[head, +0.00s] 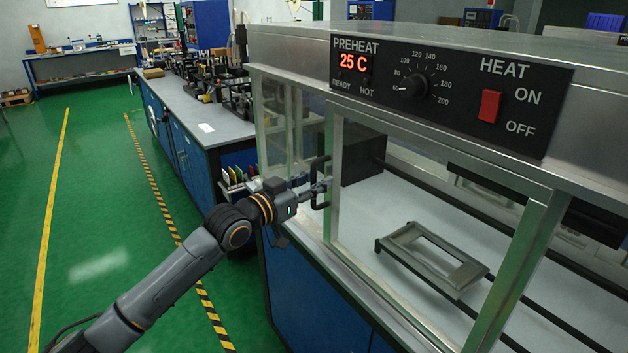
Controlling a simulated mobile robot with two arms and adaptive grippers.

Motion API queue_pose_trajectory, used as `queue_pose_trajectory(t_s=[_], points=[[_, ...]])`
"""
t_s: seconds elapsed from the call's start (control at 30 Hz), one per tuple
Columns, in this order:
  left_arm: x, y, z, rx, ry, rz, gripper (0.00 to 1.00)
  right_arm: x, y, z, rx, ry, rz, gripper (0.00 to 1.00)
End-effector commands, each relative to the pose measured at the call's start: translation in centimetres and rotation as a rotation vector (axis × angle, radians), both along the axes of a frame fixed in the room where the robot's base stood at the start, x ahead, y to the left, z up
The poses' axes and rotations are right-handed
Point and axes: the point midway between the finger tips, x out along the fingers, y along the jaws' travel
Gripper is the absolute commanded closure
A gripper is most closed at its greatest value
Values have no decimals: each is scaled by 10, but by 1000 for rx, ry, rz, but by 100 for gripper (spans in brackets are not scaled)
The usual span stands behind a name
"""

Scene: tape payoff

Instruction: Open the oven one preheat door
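The oven's metal-framed glass front carries a panel (440,85) marked PREHEAT, with a red display reading 25 C, a knob and a red HEAT switch. A black C-shaped door handle (318,165) stands upright by a metal post of the glass front. My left gripper (318,188) comes in from the left, with its fingers at the middle of the handle and overlapping it in the view. I cannot tell whether the fingers are closed around it. How far the door stands open is not clear. My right gripper is out of view.
A dark metal frame (432,258) lies on rails inside the oven, with a dark box (358,155) behind the post. A blue workbench (195,110) with equipment stands beyond the oven. The green floor (95,215) to the left is clear.

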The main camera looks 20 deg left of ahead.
Motion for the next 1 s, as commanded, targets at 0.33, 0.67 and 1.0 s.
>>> queue_pose_trajectory(t_s=[0.33, 0.67, 1.0], points=[[0, 0, 0, 0, 0, 0, 98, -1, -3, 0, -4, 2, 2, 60], [-1, 0, 0, 0, 1, 0, 100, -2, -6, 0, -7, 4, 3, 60], [-22, -28, 2, -4, 9, -5, 100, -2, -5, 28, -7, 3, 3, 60]])
